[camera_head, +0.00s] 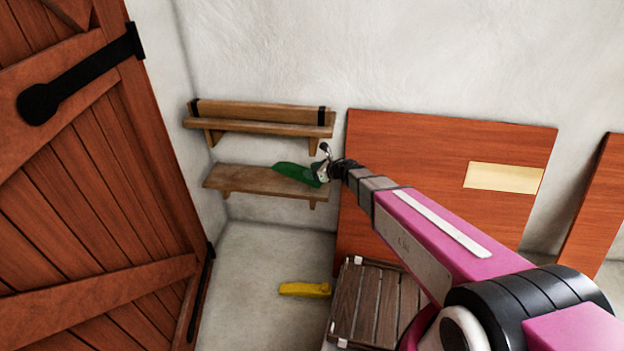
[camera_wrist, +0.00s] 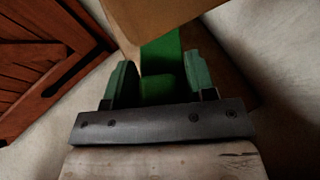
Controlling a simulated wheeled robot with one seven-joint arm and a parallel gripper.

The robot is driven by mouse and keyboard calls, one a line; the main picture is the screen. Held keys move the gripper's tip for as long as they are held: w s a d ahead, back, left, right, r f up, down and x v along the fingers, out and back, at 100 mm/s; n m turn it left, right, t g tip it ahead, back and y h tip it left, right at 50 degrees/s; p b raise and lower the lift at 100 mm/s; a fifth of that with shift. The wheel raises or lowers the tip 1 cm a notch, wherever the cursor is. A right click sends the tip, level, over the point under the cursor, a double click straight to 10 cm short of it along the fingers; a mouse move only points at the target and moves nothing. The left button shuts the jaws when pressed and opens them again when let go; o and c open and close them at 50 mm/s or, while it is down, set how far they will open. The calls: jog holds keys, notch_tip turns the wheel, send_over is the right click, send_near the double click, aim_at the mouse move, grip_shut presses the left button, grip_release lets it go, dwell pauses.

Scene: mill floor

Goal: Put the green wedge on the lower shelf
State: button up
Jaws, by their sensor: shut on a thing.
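The green wedge (camera_head: 297,173) is at the right part of the lower shelf (camera_head: 240,181), over or on its board; I cannot tell whether it touches. My gripper (camera_head: 321,171) is shut on the wedge's right end. In the wrist view the green wedge (camera_wrist: 160,68) lies between the two green-grey fingers of my gripper (camera_wrist: 163,82). Its far part runs under a brown board at the top of that view. The upper shelf (camera_head: 262,128) is above the wedge.
A yellow wedge-like piece (camera_head: 305,289) lies on the floor beside a slatted wooden crate (camera_head: 375,305). A large red-brown panel (camera_head: 450,165) with a pale plate leans on the wall at right. A plank door (camera_head: 90,180) stands at left. The lower shelf's left part is clear.

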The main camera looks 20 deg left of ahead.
jog(key=shift+f, duration=2.05)
jog(key=shift+f, duration=0.1)
jog(key=o, duration=1)
jog(key=shift+o, duration=0.2)
jog(key=v, duration=1.2)
